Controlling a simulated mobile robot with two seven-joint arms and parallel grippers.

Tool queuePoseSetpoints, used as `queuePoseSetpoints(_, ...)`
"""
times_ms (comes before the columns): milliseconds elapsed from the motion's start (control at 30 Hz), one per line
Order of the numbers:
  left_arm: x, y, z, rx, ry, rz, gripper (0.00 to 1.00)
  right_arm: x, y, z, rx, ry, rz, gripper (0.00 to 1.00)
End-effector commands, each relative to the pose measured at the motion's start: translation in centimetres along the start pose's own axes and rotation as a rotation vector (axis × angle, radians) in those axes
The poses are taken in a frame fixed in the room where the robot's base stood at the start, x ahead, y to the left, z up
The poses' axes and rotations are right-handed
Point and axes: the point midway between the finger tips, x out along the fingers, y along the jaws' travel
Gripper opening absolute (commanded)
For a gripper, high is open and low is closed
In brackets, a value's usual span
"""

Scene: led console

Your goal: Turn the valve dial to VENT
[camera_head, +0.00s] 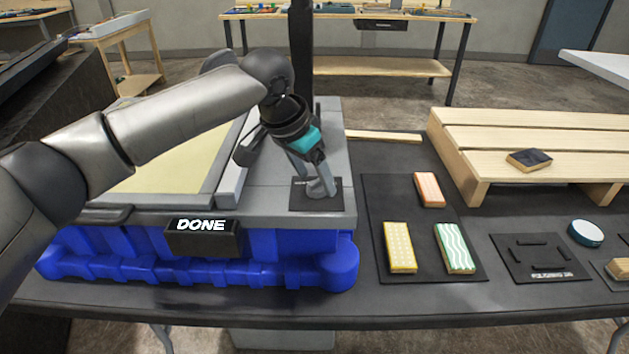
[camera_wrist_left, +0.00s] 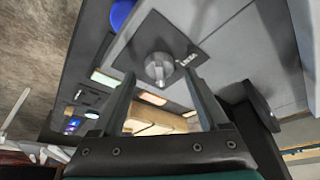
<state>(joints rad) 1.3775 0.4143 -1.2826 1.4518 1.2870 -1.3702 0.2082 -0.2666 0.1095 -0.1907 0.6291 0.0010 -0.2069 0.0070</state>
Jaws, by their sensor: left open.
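The valve dial (camera_wrist_left: 159,69) is a round grey knob with a raised ridge. It sits on a dark square plate (camera_head: 300,201) on the grey top of the console, and the small label on the plate is too small to read. In the head view my left gripper (camera_head: 321,184) points down over this plate and its fingers largely hide the dial. In the left wrist view my left gripper (camera_wrist_left: 160,78) is open, with one finger on each side of the dial in the picture. Whether the fingers touch it I cannot tell. My right gripper is not in view.
The console has a black DONE sign (camera_head: 202,238) at its front and a blue base (camera_head: 190,272). To the right lie a dark mat (camera_head: 422,270) with several coloured blocks, a wooden pallet (camera_head: 540,142) and a round white-and-teal piece (camera_head: 585,233). A dark post stands behind my gripper.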

Motion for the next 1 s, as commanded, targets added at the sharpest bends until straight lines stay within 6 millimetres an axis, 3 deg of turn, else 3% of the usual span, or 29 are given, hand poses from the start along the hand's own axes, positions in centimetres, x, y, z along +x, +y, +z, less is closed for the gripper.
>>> queuePoseSetpoints(400, 0.74, 0.02, -0.02, 0.000, 0.000, 0.000, 0.75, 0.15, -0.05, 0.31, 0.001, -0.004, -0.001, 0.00)
queuePoseSetpoints(1000, 0.70, 0.02, -0.02, 0.000, 0.001, 0.000, 0.08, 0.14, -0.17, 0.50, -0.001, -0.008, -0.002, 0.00)
